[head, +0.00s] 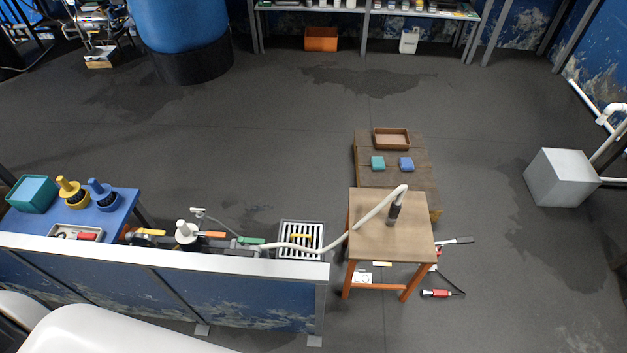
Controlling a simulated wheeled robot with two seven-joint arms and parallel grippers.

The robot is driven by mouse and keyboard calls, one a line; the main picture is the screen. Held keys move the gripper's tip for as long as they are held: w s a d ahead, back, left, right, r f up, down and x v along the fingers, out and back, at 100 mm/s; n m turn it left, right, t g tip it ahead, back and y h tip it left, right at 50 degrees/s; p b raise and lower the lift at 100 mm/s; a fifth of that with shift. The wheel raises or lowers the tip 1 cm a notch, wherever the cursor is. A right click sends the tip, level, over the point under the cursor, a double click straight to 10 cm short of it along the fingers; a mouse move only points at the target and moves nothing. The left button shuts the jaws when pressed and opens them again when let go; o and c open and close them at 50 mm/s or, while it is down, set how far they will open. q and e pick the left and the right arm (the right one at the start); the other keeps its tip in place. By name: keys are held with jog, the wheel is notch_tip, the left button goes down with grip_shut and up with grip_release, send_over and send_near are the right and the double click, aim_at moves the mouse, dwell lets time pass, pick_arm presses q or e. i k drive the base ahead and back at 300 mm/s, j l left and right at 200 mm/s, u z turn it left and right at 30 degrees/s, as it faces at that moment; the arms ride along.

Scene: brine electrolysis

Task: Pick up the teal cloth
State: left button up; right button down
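A small teal folded cloth (377,163) lies on a low brown wooden platform (366,179) beyond the stool, near the middle of the head view. A similar blue cloth (406,164) lies just right of it, with a narrow gap between them. The teal cloth is uncovered from this angle. Neither of my grippers is in view.
A brown tray (391,139) sits behind the cloths. A wooden stool (391,237) with a white hose stands in front of the platform. A low partition (180,259) and a blue table (110,207) are at left. Tools lie right of the stool. Floor left of the platform is open.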

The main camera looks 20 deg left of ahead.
aim_at(378, 162)
jog(key=z, duration=0.15)
jog(key=i+l+z, duration=0.15)
jog(key=l, duration=0.2)
jog(key=l+z, duration=0.15)
jog(key=l, duration=0.2)
jog(key=i+l+z, duration=0.15)
jog(key=l, duration=0.15)
jog(key=i+l+z, duration=0.15)
jog(key=l, duration=0.2)
jog(key=i+l+z, duration=0.4)
jog(key=i+l, duration=0.15)
jog(key=i, duration=0.2)
jog(key=i+l+z, duration=0.25)
jog(key=i, duration=0.15)
jog(key=i+j+u, duration=0.1)
jog(key=i+u, duration=0.55)
jog(key=i, duration=0.2)
jog(key=i+l+u, duration=0.2)
jog(key=i+u, duration=0.15)
jog(key=i+j+u, duration=0.15)
jog(key=i+u, duration=0.75)
jog(key=i+l+u, duration=0.1)
jog(key=i+u, duration=0.4)
jog(key=i+l+u, duration=0.25)
jog(key=u, duration=0.2)
jog(key=i+l+u, duration=0.45)
